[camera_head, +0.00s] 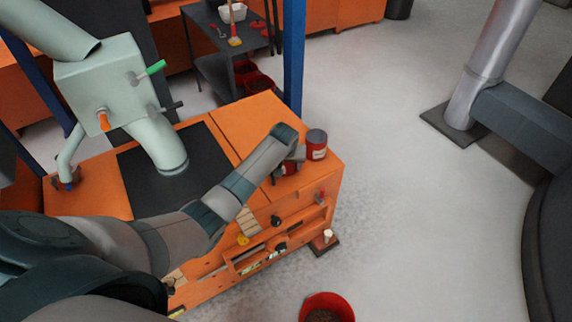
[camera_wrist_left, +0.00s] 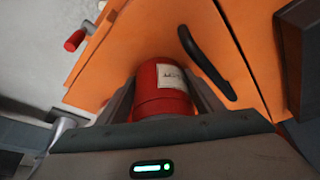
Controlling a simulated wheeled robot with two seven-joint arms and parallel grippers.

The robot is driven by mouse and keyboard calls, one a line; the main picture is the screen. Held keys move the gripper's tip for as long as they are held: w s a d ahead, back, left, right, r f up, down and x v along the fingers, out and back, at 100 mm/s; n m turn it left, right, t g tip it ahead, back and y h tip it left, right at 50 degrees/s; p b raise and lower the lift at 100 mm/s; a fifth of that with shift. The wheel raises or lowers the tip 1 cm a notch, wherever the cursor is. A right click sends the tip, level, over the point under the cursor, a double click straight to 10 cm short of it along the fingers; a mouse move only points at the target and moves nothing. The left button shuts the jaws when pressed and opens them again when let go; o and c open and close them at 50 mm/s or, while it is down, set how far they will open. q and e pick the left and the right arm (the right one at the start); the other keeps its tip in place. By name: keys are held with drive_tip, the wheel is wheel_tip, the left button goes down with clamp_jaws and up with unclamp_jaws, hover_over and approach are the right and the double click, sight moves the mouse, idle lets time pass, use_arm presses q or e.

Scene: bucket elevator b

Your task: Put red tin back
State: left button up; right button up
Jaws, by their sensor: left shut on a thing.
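My left gripper (camera_head: 292,155) is over the right end of the orange workbench (camera_head: 258,117). It is shut on a red tin with a pale label. In the left wrist view the tin (camera_wrist_left: 161,91) sits between the two fingers of the gripper (camera_wrist_left: 163,98). In the head view my wrist partly hides this tin (camera_head: 289,168). I cannot tell whether it touches the bench top. A second red tin with a grey lid (camera_head: 316,144) stands just to the right, near the bench corner. My right gripper is out of view.
A green-grey machine (camera_head: 100,80) with a spout stands at the left, over a black mat (camera_head: 150,180). A red bucket (camera_head: 327,306) stands on the floor in front. A dark shelf (camera_head: 215,65) stands behind.

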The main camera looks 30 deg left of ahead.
use_arm(q)
drive_tip(key=o, duration=0.9)
drive_tip(key=shift+o, duration=0.2)
drive_tip(key=shift+r, duration=0.1)
drive_tip(key=shift+v, duration=0.8)
drive_tip(key=p+v, duration=0.1)
drive_tip(key=v, duration=0.9)
drive_tip(key=shift+s+r, duration=0.15)
drive_tip(key=shift+r, duration=0.1)
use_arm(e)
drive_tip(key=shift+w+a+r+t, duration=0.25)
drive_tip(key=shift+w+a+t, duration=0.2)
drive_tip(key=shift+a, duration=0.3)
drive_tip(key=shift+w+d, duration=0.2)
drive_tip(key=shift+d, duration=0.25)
